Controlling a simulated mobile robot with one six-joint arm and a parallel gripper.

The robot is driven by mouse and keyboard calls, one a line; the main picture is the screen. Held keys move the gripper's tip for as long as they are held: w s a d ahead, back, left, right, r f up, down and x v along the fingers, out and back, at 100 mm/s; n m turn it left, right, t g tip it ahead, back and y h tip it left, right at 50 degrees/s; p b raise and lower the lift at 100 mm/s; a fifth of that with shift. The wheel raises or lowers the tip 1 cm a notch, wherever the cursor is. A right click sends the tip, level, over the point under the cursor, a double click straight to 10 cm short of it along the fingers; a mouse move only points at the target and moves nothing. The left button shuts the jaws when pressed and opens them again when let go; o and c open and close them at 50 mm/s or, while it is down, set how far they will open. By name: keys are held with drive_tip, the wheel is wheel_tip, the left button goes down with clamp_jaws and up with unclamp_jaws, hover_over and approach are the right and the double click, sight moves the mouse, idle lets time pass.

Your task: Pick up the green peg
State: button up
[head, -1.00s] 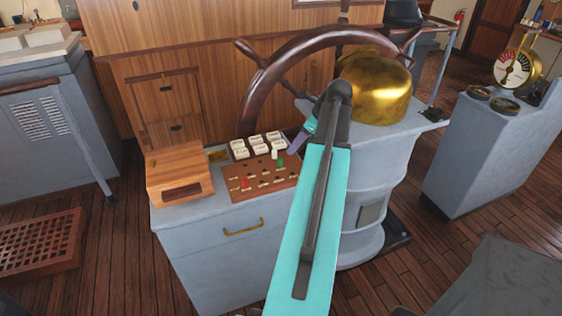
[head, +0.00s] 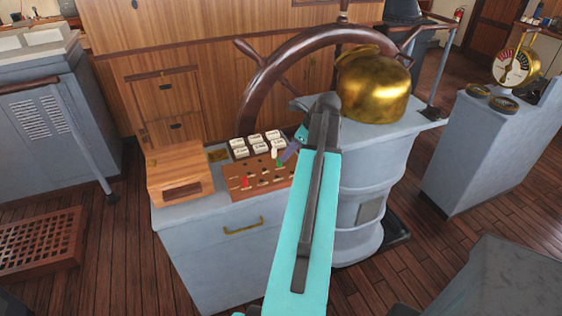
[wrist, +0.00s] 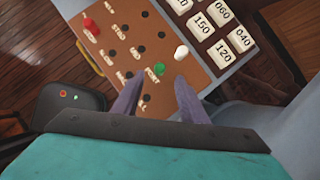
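The green peg (head: 280,164) stands in the brown peg board on top of the grey cabinet. In the wrist view the green peg (wrist: 159,70) shows just beyond the fingertips, near the word PORT. My gripper (wrist: 158,84) is open, with its two purple fingers apart and nothing between them. In the head view my gripper (head: 284,156) is right beside the green peg, partly hidden by my arm. A white peg (wrist: 181,52) stands close to the green one, and a red peg (wrist: 91,27) is farther left on the board (wrist: 132,20).
White number tiles (wrist: 201,24) sit in a rack beside the board. A wooden box (head: 180,178) stands left of it. The ship's wheel (head: 262,85) and brass binnacle (head: 375,85) rise close behind and to the right.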

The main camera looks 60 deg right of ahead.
sight(279, 164)
drive_tip(key=shift+p+x, duration=0.95)
drive_tip(key=shift+x, duration=1.6)
drive_tip(key=shift+w+a, duration=0.1)
drive_tip(key=shift+c, duration=0.4)
drive_tip(key=shift+r, duration=0.1)
clamp_jaws()
